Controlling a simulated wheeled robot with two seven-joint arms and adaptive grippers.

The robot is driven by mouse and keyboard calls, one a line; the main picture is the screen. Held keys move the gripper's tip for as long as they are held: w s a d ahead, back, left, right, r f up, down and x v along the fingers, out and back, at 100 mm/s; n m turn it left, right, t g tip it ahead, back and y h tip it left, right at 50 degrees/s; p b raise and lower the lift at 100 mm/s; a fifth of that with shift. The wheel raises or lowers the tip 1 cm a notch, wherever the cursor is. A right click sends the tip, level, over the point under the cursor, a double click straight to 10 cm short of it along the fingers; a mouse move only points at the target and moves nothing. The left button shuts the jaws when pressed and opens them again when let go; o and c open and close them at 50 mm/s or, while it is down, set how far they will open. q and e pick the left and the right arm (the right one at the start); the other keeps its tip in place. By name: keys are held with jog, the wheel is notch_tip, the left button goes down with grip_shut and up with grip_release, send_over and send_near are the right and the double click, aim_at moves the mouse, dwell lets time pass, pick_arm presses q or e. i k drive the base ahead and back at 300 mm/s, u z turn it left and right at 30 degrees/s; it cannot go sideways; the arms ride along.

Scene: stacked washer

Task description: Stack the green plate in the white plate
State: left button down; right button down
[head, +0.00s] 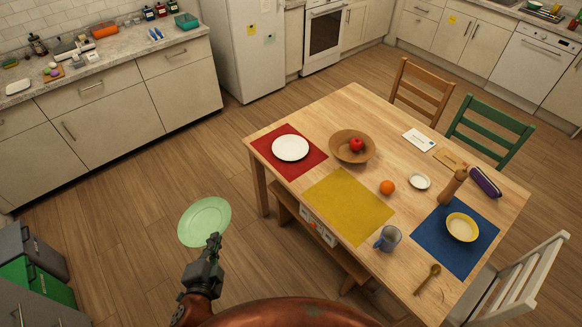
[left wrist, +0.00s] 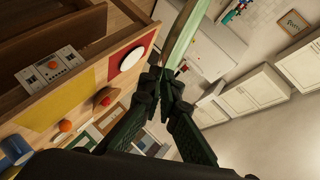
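The green plate (head: 204,221) is held out over the floor to the left of the table, by its rim nearest my left gripper (head: 214,241). In the left wrist view the fingers (left wrist: 165,78) are closed on the rim of the green plate (left wrist: 184,32), which shows nearly edge-on. The white plate (head: 290,148) lies flat and empty on the red placemat (head: 262,149) at the table's left corner. It also shows in the left wrist view (left wrist: 131,58), apart from the green plate. My right gripper is in neither view.
On the wooden table (head: 358,104) are a brown bowl (head: 341,151) with a red apple, a yellow placemat (head: 348,205), an orange (head: 387,187) and a blue mug (head: 388,238). A bench (head: 286,205) is beside the table's near-left side. Floor left of the table is clear.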

aim_at(286, 153)
jog(key=z, duration=0.55)
jog(key=i, duration=0.85)
jog(key=u, duration=0.05)
